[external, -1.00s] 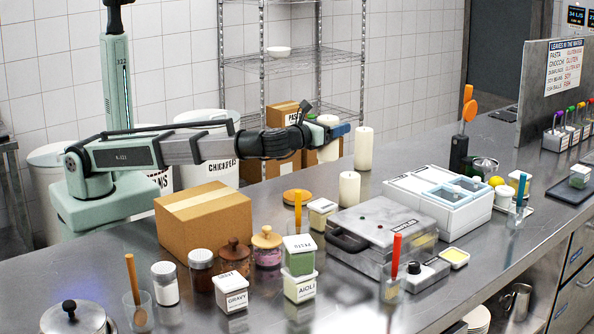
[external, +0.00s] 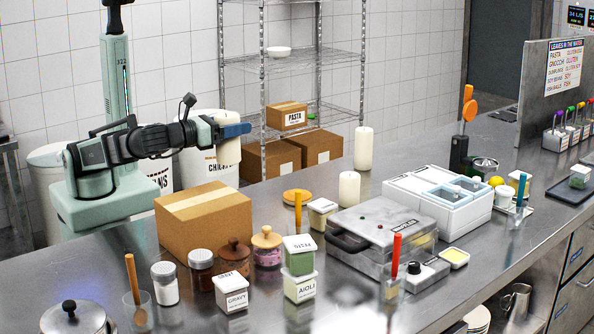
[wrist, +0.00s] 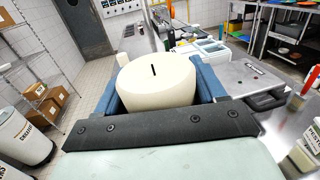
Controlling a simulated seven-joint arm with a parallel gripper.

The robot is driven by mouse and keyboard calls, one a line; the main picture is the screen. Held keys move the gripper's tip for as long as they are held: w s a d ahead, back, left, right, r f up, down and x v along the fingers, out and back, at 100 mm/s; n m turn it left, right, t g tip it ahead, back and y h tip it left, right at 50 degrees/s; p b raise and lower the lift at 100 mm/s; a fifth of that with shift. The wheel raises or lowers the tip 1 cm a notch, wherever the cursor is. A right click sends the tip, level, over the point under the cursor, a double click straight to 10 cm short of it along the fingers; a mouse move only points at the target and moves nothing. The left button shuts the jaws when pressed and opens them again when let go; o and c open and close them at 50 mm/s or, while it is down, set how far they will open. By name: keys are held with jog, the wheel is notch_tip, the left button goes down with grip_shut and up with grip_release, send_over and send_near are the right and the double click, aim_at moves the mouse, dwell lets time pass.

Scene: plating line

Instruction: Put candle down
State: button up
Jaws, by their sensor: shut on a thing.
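A cream candle with a dark wick (wrist: 155,82) is between the blue fingers of my gripper (wrist: 158,98) in the wrist view. In the external view my gripper (external: 232,131) is shut on this candle (external: 228,151), which hangs upright in the air above and behind the cardboard box. Two other white candles stand on the steel counter: a tall one (external: 363,148) at the back edge and a shorter one (external: 349,188) nearer the front.
The cardboard box (external: 204,222) stands on the counter below my gripper. Jars and labelled tubs stand to its right, including a pesto tub (external: 299,262). A waffle maker (external: 380,236) and a white container (external: 438,203) stand further right. Counter around the standing candles is partly clear.

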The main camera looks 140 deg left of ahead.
jog(key=s+d, duration=0.3)
jog(key=d, duration=0.4)
jog(key=shift+m+t, duration=0.3)
jog(key=shift+t, duration=0.1)
jog(key=shift+w+f, duration=0.2)
jog(key=shift+f, duration=4.3)
jog(key=shift+f, duration=0.1)
jog(key=o, duration=1.3)
jog(key=v, duration=1.2)
jog(key=shift+s+r, duration=0.1)
jog(key=shift+r, duration=0.25)
